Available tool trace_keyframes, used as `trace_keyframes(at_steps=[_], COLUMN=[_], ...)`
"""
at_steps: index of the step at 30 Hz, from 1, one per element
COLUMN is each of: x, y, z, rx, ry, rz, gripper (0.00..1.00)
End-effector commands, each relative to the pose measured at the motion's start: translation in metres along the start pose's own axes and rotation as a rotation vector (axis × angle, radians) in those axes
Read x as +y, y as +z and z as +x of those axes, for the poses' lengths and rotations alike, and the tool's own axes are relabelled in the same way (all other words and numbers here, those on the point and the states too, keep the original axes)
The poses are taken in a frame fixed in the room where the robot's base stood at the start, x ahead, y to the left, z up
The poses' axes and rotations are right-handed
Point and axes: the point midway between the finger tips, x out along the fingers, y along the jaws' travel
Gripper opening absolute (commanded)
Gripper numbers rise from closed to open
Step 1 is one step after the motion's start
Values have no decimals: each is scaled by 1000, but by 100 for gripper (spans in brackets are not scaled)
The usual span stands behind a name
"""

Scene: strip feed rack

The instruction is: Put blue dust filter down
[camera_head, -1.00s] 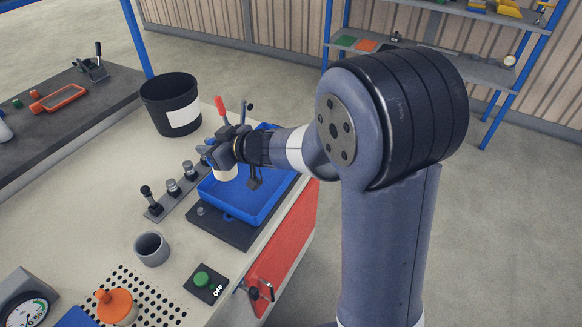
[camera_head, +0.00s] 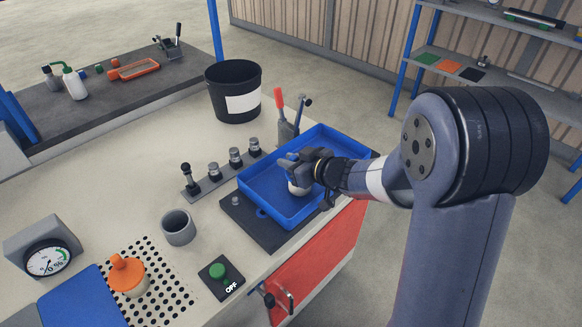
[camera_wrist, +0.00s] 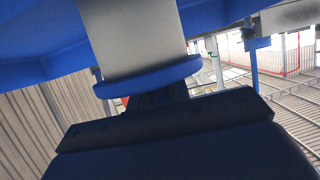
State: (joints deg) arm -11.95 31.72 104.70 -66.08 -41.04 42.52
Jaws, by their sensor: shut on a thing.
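My gripper (camera_head: 300,168) is over the blue tray (camera_head: 322,133) and shut on the dust filter (camera_head: 298,188), which shows as a pale cylinder below my fingers. In the wrist view the filter (camera_wrist: 135,38) is a grey-white cylinder with a blue rim at its end, and my dark gripper (camera_wrist: 163,98) is at that rim. The tray's blue surface (camera_wrist: 38,42) is behind the cylinder there. The filter is inside the tray's outline; I cannot tell whether it touches the tray floor. My fingers hide its upper part in the head view.
A row of small posts (camera_head: 235,158) stands left of the tray, with a red-handled clamp (camera_head: 285,120) behind.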

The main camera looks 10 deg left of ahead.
Motion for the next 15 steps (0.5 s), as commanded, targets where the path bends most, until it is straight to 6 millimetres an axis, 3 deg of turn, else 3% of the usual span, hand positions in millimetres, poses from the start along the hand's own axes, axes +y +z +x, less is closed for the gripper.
trace_keyframes(at_steps=[2,13,14,15], x=[0,0,0,0], y=[10,13,12,12], z=[4,5,5,5], rx=[0,1,1,1], ry=[-1,0,0,0], rz=[2,0,0,0], gripper=[0,0,20,24])
